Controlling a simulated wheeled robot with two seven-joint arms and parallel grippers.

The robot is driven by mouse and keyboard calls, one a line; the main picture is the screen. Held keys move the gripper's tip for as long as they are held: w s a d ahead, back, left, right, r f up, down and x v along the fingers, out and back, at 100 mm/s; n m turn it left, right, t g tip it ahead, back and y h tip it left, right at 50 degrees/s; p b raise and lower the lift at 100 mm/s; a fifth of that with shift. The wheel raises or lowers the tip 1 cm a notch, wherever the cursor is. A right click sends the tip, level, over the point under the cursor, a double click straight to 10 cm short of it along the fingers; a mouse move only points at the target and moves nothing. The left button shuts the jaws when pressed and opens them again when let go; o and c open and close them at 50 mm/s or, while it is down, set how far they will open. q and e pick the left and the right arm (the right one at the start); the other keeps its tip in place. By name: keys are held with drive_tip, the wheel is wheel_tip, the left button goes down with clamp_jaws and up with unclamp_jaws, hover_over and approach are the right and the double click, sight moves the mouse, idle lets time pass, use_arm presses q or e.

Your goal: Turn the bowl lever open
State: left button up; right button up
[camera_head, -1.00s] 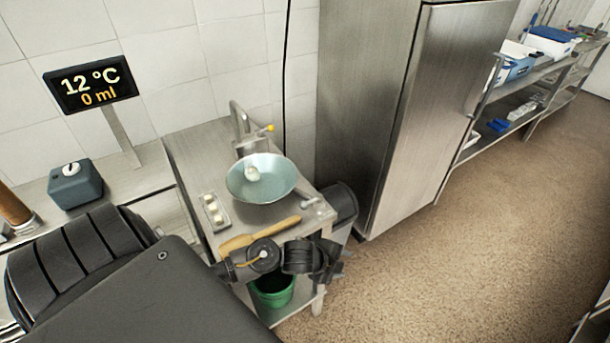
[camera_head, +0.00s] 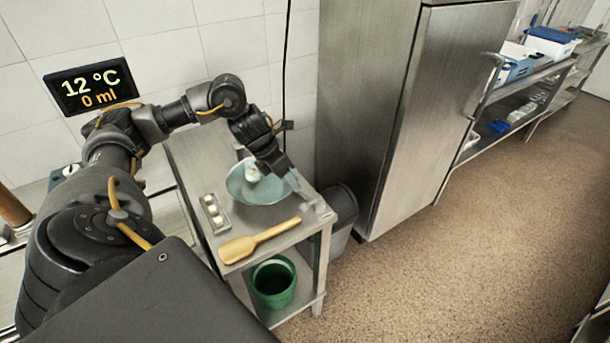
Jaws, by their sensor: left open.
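The blue-grey bowl (camera_head: 249,191) sits on the steel stand, with a whitish lump inside it. A small metal lever or outlet (camera_head: 319,211) sticks out at the bowl's front right, near the stand's corner. My left arm reaches over the bowl from the left. My left gripper (camera_head: 305,195) is open, pointing down and right, close to the metal piece. Whether it touches the metal piece I cannot tell. The arm and gripper cover the bowl's back right and the tap behind it. My right gripper is not in view.
A wooden paddle (camera_head: 252,242) and a small tray of white pieces (camera_head: 213,212) lie on the stand (camera_head: 185,150). A green bucket (camera_head: 274,284) stands on the shelf below. A display (camera_head: 91,86) reads 12 °C and 0 ml. A steel cabinet (camera_head: 425,110) rises at right.

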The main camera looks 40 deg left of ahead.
sight(310, 203)
use_arm(q)
drive_tip(key=p+x, duration=0.2)
drive_tip(key=x, duration=0.7)
drive_tip(key=shift+w+d+f, duration=0.15)
drive_tip(key=shift+f, duration=0.2)
drive_tip(key=shift+w+d+f, duration=0.15)
drive_tip(key=shift+f, duration=0.4)
clamp_jaws()
